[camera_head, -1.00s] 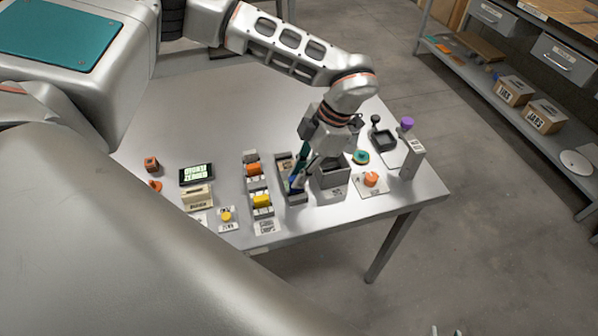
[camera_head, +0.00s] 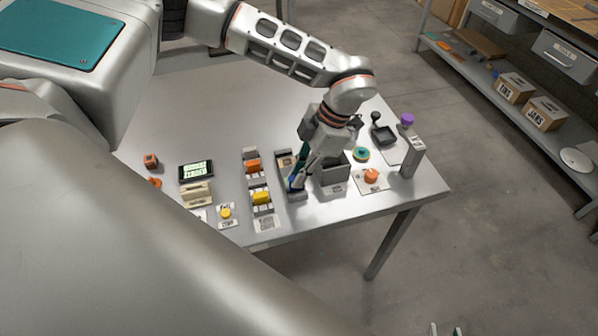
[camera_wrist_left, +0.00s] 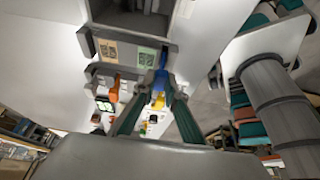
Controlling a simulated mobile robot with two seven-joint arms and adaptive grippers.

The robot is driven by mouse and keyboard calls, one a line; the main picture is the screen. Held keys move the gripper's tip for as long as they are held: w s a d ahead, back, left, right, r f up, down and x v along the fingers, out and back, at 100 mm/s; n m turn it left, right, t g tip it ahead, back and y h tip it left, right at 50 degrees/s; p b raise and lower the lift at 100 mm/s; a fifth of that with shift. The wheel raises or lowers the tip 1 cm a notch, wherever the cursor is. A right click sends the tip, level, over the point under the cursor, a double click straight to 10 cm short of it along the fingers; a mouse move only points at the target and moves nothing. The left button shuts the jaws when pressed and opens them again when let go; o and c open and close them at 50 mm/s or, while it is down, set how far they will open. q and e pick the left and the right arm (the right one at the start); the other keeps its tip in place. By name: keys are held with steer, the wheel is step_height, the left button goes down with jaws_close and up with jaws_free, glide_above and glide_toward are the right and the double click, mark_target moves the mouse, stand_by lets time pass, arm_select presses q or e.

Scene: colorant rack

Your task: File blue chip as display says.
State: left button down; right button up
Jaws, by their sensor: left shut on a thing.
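My left gripper (camera_head: 297,180) is shut on the blue chip, over the narrow grey tray (camera_head: 293,200) near the table's front. The blue chip (camera_wrist_left: 161,80) shows between the green fingertips in the left wrist view; the fingers mostly hide it in the head view. Whether it touches the tray is unclear. The display (camera_head: 196,171) is a dark screen with lit green text, too small to read, left of the racks. Two fingertips of my right gripper (camera_head: 445,330) show apart at the bottom edge, away from the table.
A rack with an orange chip (camera_head: 253,166) and a yellow chip (camera_head: 262,197) stands left of the tray. A grey open bin (camera_head: 335,174) stands close on its right. An orange knob (camera_head: 371,175) and a grey post (camera_head: 412,160) are further right. The table's back left is clear.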

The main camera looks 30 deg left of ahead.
arm_select(q)
steer(key=shift+f, duration=0.5)
stand_by(0.3)
steer(key=c, duration=1.7)
jaws_free()
steer(key=shift+r, duration=0.1)
steer(key=shift+r+p, duration=1.95)
steer(key=shift+r, duration=0.3)
steer(key=shift+r+p, duration=0.65)
steer(key=shift+r, duration=0.5)
